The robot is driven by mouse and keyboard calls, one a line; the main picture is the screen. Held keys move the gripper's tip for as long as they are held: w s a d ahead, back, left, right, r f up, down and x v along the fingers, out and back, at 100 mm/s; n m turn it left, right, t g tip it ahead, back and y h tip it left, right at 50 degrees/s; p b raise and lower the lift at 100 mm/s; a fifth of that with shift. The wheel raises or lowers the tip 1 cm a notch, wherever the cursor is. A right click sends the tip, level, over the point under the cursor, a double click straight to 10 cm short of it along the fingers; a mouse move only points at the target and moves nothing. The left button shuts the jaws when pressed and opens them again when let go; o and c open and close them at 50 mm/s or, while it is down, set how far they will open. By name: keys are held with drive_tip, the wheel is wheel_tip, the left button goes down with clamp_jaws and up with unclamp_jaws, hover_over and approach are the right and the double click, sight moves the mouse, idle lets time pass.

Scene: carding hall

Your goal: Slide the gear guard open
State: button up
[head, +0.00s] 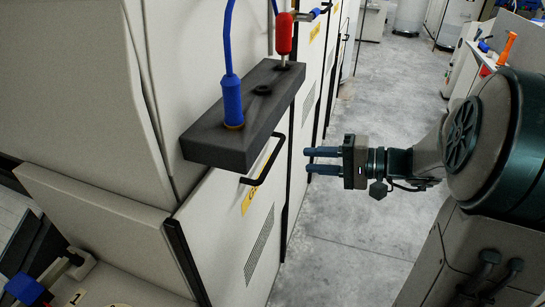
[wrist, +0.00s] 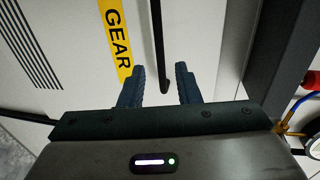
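The gear guard is a pale panel (head: 235,235) on the machine's side, with a vent grille and a yellow label. In the wrist view the label (wrist: 117,38) reads GEAR. A black bar handle (head: 265,162) is on the panel under a dark shelf. It also shows in the wrist view (wrist: 158,45), ahead of the gap between my fingers. My gripper (head: 307,161) is open and empty, its fingers pointing left at the machine front, to the right of the handle in the head view. It also shows in the wrist view (wrist: 160,82). No contact with the handle is visible.
A dark shelf (head: 220,140) juts out above the handle, holding a blue-handled tool (head: 232,100) and a red-handled tool (head: 284,35). More machine panels run along the aisle. The grey floor (head: 345,235) beneath my gripper is clear. A bench with an orange-handled tool (head: 507,47) stands far right.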

sight(272, 156)
drive_tip(key=p+x, duration=0.1)
drive_tip(key=x, duration=0.9)
drive_tip(key=shift+a+f, duration=0.15)
drive_tip(key=shift+a, duration=0.15)
clamp_jaws()
